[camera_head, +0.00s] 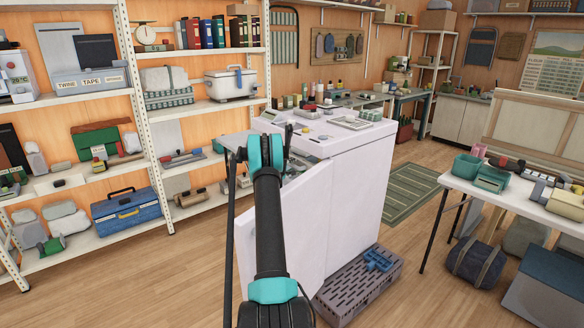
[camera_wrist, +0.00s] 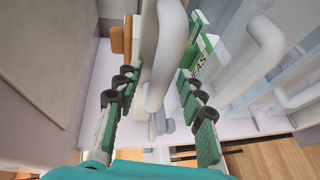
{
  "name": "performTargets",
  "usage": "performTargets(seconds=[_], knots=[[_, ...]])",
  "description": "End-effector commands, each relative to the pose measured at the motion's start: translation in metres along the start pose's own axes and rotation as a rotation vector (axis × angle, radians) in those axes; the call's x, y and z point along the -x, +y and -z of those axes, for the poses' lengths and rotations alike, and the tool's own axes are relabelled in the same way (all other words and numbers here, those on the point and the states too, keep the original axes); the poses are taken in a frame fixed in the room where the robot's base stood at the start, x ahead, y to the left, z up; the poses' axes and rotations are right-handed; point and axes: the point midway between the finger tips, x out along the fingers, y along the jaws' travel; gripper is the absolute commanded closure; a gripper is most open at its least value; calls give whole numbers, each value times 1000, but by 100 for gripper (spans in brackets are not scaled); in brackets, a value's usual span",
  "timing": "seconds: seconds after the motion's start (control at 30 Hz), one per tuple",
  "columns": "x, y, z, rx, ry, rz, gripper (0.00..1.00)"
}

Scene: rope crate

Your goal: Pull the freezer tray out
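The white freezer (camera_head: 352,175) stands mid-room in the head view with its door (camera_head: 303,225) swung open toward me. My arm hides much of its inside there, and I cannot make out my fingertips in that view. In the wrist view, my gripper (camera_wrist: 158,85) is open, with its green-padded fingers on both sides of a pale upright bar handle (camera_wrist: 168,45). Gaps show between the handle and both fingers. More pale handles (camera_wrist: 262,45) and clear tray fronts stand to the right. A green-and-white packet (camera_wrist: 201,50) shows behind the right finger.
A purple-grey crate (camera_head: 352,292) with a blue item sits on the floor by the freezer's base. Small goods stand on the freezer top (camera_head: 318,138). Loaded shelves (camera_head: 143,110) are at left, and a white table (camera_head: 520,205) at right.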

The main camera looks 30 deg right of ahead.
Motion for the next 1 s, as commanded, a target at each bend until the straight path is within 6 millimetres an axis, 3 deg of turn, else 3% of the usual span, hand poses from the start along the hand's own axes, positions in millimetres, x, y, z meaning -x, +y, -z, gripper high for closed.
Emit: performTargets(seconds=[0.3, 0.63, 1.0], knots=[[-3, 0, 0, 0, 0, 0, 61], [-3, 0, 0, 0, -1, 0, 100], [-2, 0, 0, 0, -1, 1, 100]])
